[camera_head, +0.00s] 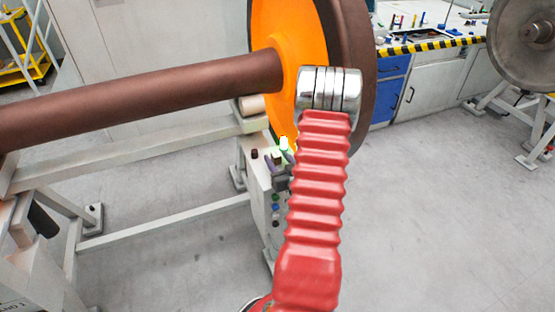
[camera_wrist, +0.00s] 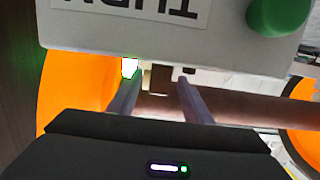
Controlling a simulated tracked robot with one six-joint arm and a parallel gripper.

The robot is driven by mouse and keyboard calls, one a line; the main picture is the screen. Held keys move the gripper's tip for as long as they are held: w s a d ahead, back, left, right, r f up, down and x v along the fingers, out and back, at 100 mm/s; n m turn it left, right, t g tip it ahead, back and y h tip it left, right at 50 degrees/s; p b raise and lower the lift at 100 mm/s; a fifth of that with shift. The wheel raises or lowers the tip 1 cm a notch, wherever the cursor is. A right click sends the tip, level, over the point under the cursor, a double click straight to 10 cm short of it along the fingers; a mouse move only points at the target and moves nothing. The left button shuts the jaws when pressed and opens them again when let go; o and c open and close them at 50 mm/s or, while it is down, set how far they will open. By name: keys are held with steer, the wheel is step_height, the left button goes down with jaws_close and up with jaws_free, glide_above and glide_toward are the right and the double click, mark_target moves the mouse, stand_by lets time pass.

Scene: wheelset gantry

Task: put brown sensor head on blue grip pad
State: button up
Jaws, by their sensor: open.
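My gripper (camera_head: 279,162) is open beside the top of the control stand, beneath the orange wheel face. In the wrist view its two fingers (camera_wrist: 158,90) reach toward a small brown block (camera_wrist: 160,79), which sits between their tips in that picture. It looks like the brown sensor head; I cannot tell whether the fingers touch it. It also shows small in the head view (camera_head: 277,157). A glowing green-white piece (camera_head: 284,143) is next to it.
A small dark piece (camera_head: 254,154) stands left of the gripper. The brown axle (camera_head: 140,100) and orange wheel (camera_head: 285,30) are close above. In the wrist view a white panel (camera_wrist: 120,35) with a green knob (camera_wrist: 278,12) fills the top. Floor at right is clear.

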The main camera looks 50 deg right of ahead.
steer(key=shift+x, duration=2.65)
steer(key=shift+c, duration=0.2)
jaws_close()
steer(key=shift+r, duration=0.15)
step_height(320, 180, up, 10)
